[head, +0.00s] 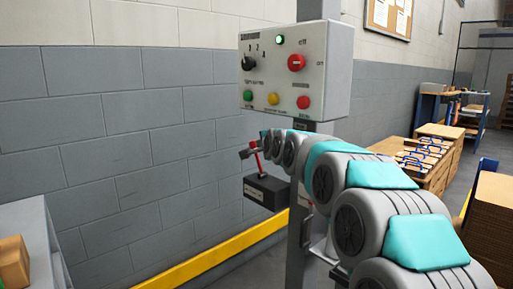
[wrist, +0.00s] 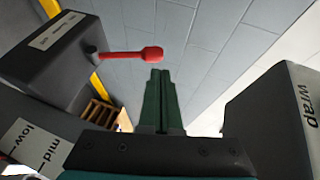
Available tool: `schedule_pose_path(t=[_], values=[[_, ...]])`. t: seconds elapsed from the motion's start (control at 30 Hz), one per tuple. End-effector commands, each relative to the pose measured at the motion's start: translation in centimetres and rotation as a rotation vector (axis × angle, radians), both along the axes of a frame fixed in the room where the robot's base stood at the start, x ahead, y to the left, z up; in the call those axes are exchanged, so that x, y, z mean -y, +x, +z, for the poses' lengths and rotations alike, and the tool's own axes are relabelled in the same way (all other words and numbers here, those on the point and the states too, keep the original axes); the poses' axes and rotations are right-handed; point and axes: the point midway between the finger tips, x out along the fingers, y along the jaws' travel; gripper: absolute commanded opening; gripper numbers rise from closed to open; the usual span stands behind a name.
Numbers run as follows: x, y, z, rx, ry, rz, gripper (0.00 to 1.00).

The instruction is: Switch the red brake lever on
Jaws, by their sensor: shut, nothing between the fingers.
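The red brake lever (wrist: 125,54) sticks out sideways from a dark box (wrist: 30,60) with a white label in the wrist view. In the head view the lever (head: 259,165) stands up from the dark box (head: 266,191) below the control panel. My gripper (wrist: 162,72) is shut and empty, its green fingers side by side. In the wrist view the fingertips show close by the lever's knob; whether they touch it I cannot tell. In the head view my own arm hides most of the gripper.
A grey control panel (head: 297,70) with knobs, buttons and a lit green lamp is above the lever box. A yellow rail (head: 215,262) runs low along the block wall. A dark block with lettering (wrist: 275,120) is at right in the wrist view.

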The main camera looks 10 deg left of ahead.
Motion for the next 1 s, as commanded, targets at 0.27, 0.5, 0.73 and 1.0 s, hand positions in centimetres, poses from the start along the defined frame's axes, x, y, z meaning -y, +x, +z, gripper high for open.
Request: schedule_pose_path(t=[0.27, 0.5, 0.73, 1.0], values=[[1.6, -3.5, 1.4, 0.002, 0.002, -0.001, 0.0], [2.3, -5.1, 1.9, -0.001, 0.0, 0.0, 0.0], [2.4, -5.4, 2.0, -0.001, 0.0, 0.0, 0.0], [2.6, -5.7, 1.7, -0.009, -0.015, 0.002, 0.0]])
